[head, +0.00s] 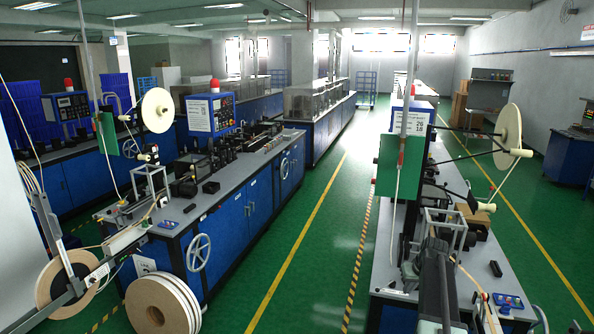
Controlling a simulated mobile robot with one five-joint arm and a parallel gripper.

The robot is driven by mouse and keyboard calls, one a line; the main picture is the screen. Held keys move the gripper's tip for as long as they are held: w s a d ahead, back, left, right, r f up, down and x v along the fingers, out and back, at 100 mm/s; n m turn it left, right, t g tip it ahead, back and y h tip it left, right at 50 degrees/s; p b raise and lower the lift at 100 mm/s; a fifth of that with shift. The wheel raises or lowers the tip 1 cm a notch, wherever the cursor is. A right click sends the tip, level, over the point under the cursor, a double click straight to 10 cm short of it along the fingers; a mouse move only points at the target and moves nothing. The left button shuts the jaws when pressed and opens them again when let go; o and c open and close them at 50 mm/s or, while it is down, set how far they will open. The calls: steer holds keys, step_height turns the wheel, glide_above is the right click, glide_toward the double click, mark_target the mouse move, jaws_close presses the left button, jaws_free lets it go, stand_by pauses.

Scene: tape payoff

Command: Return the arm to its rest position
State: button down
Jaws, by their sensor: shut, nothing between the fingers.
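A long dark grey link stands up from the bottom edge at the lower right, in front of the right machine bench. It may be part of my arm, but I cannot be sure. I can make out no gripper fingers in the head view. The right bench (385,262) has a grey top. A white frame (446,224), a cardboard box (474,219) and a small black block (495,268) stand on it. A cream reel (508,137) is held out on its right side. A blue control box (508,300) sits near its front.
Left bench (245,210) carries similar equipment, with a handwheel (198,252) on its front. Large tape rolls (160,304) and a payoff reel (68,284) stand at lower left. A clear green aisle (300,262) with a yellow line runs between the benches.

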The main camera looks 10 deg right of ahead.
steer(key=a+f+n+g+y+b, duration=0.1)
steer(key=a+f+n+b, duration=0.2)
steer(key=a, duration=1.2)
steer(key=a+f+n+b, duration=0.1)
steer(key=a+f+b, duration=0.3)
steer(key=a, duration=1.1)
steer(key=s+a+f+n+g+b, duration=0.1)
steer(key=s+a+f, duration=0.15)
steer(key=a, duration=0.35)
steer(key=s+a+f+g+b, duration=0.1)
steer(key=s+a+f, duration=0.15)
steer(key=a, duration=0.35)
steer(key=s+m+g, duration=0.1)
steer(key=s, duration=0.8)
steer(key=shift+a+r+h, duration=0.3)
steer(key=shift+r+h, duration=0.05)
steer(key=shift+h, duration=0.05)
steer(key=shift+s, duration=0.15)
